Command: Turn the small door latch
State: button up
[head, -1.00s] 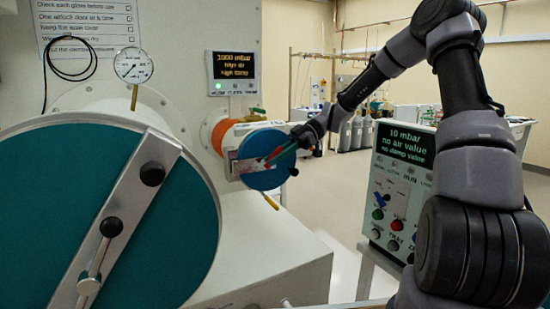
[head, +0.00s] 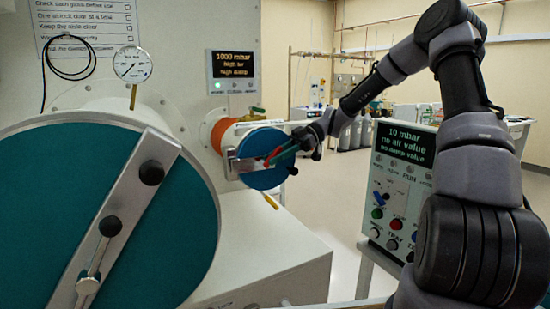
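The small door (head: 262,174) is a round blue disc on the end of a short port with an orange band, in the middle of the head view. A pale metal bar crosses it. The latch (head: 278,154) shows as a red and green piece over the door's front, slanting up to the right. My gripper (head: 302,143) is at the door's upper right, at or very close to the latch's outer end. Its fingers are small and dark here, so I cannot tell whether they are closed or touching the latch.
A large teal door (head: 180,225) with a metal bar and black knobs fills the left. A gauge (head: 132,64) and a display (head: 232,65) are on the wall behind. A control panel (head: 400,190) stands right of the small door, under my arm. Open floor lies between.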

jog(key=v, duration=1)
jog(key=shift+w+d, duration=0.2)
jog(key=shift+d, duration=0.15)
jog(key=shift+r, duration=0.1)
jog(key=s+d+r+m+t+h, duration=0.2)
jog(key=s+r+m+t+h, duration=0.1)
jog(key=s+m, duration=0.5)
jog(key=s+d+r+m+t+h, duration=0.3)
jog(key=s+r+m+t+h, duration=0.1)
jog(key=s+m, duration=0.5)
jog(key=s+d+r+m+t+h, duration=0.3)
jog(key=s+r+m+t, duration=0.1)
jog(key=s+m, duration=0.4)
jog(key=shift+s+d+m+t+h, duration=0.2)
jog(key=shift+m+t+h, duration=0.1)
jog(key=shift+m+t, duration=0.4)
